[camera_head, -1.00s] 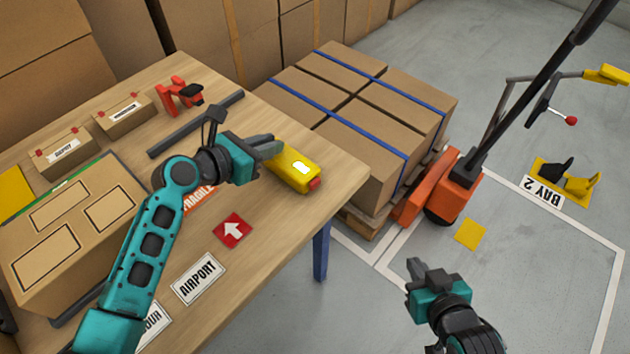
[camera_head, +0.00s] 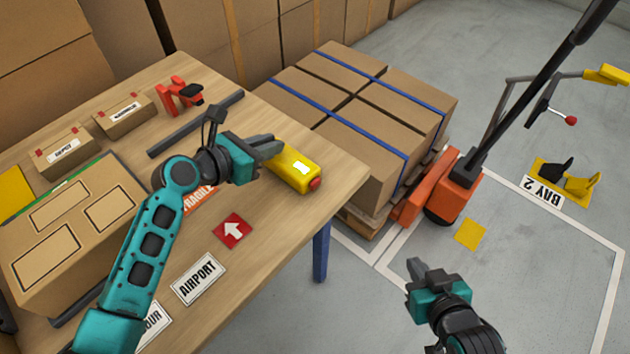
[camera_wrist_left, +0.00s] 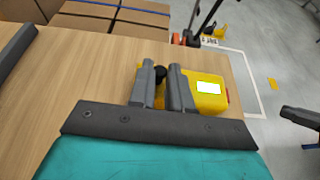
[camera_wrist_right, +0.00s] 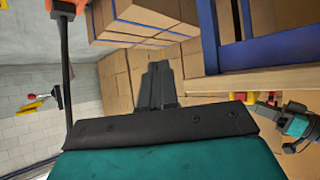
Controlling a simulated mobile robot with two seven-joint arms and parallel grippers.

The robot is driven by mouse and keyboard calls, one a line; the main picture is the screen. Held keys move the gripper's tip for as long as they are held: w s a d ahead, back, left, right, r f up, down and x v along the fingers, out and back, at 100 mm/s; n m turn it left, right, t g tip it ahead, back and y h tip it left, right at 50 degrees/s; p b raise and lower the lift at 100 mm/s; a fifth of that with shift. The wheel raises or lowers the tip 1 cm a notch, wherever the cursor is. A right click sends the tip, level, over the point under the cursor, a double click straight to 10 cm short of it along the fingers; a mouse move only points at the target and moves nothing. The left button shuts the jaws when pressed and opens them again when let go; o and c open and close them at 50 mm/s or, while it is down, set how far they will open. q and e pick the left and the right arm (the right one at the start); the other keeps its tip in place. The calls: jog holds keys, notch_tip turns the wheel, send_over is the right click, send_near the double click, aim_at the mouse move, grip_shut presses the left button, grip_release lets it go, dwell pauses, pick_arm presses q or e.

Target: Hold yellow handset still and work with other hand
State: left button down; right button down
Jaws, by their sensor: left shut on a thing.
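The yellow handset (camera_head: 294,172) lies at the table's right side, with a pale screen on top and a red end. It also shows in the left wrist view (camera_wrist_left: 208,100). The fingers hide part of the handset. My right gripper (camera_head: 415,272) is apart from the table, over the floor at the lower right. Its fingers (camera_wrist_right: 158,88) are together with nothing seen between them.
The table (camera_head: 290,240) holds a large carton (camera_head: 75,235), small boxes (camera_head: 125,112), a red-orange tool (camera_head: 178,95), a dark bar (camera_head: 195,124) and flat labels (camera_head: 198,279). Behind stand strapped cartons (camera_head: 345,120) on a pallet and an orange truck (camera_head: 455,190).

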dwell(0.4)
jog(key=n+t+y, duration=0.2)
jog(key=n+t, duration=0.2)
jog(key=n, duration=2)
send_near(329, 203)
jog(key=w+d, duration=0.3)
jog(key=d, duration=0.2)
jog(key=shift+w+a+r, duration=0.1)
jog(key=shift+w+a, duration=1.35)
jog(key=shift+a, duration=0.3)
jog(key=shift+w+a, duration=1.45)
jog(key=shift+a, duration=0.3)
jog(key=shift+w+a, duration=0.3)
